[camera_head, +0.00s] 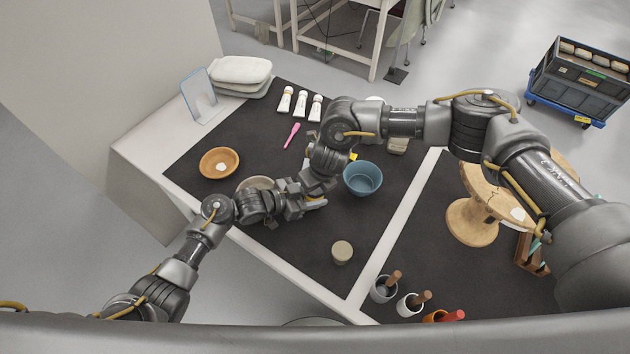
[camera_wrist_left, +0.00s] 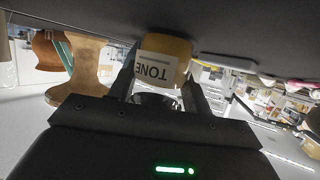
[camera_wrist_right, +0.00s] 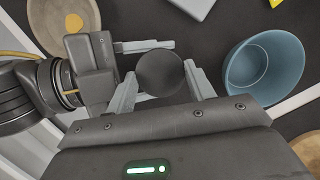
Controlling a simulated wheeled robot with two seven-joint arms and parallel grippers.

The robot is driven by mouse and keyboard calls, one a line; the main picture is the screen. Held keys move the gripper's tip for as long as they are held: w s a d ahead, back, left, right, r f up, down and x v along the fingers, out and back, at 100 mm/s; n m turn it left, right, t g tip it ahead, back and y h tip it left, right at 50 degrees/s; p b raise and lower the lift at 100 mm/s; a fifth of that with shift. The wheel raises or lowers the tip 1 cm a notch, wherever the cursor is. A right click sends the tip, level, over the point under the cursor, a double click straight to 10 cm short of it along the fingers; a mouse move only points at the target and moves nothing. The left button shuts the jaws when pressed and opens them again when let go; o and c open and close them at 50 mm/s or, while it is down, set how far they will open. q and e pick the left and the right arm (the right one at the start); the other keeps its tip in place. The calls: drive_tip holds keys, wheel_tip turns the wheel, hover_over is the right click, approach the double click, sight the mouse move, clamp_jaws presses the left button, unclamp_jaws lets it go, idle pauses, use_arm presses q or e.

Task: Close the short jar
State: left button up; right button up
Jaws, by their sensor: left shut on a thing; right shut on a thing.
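The short jar (camera_wrist_left: 160,52), tan with a white label reading "TONE", is between the fingers of my left gripper (camera_wrist_left: 160,90). The label appears upside down in that view, and the dark mat lies close beyond the jar. In the right wrist view, a dark round lid (camera_wrist_right: 160,73) is between the fingers of my right gripper (camera_wrist_right: 163,88). My left gripper's fingers reach in from the left beside it. I cannot tell whether lid and jar touch. In the head view, my left gripper (camera_head: 308,197) meets the right arm's end; jar and lid are mostly hidden there.
A blue bowl (camera_head: 362,178) stands close right of the grippers. A wooden bowl (camera_head: 219,162) is left. A small round beige-topped container (camera_head: 342,252) stands nearer. Paint tubes (camera_head: 301,104) and a pink tool (camera_head: 292,134) lie behind. A wooden stand (camera_head: 472,222) is right.

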drive_tip(key=shift+s+a, duration=0.1)
drive_tip(key=shift+s, duration=0.1)
drive_tip(key=shift+c, duration=0.3)
drive_tip(key=o, duration=1)
drive_tip(key=shift+c, duration=0.2)
drive_tip(key=shift+o, duration=0.2)
drive_tip(key=shift+s+a, duration=0.1)
drive_tip(key=shift+a, duration=0.15)
wheel_tip(320, 180, up, 4)
drive_tip(key=shift+f, duration=0.2)
drive_tip(key=shift+r, duration=0.65)
drive_tip(key=shift+w+f, duration=0.1)
drive_tip(key=shift+w, duration=0.1)
drive_tip(key=shift+c, duration=0.2)
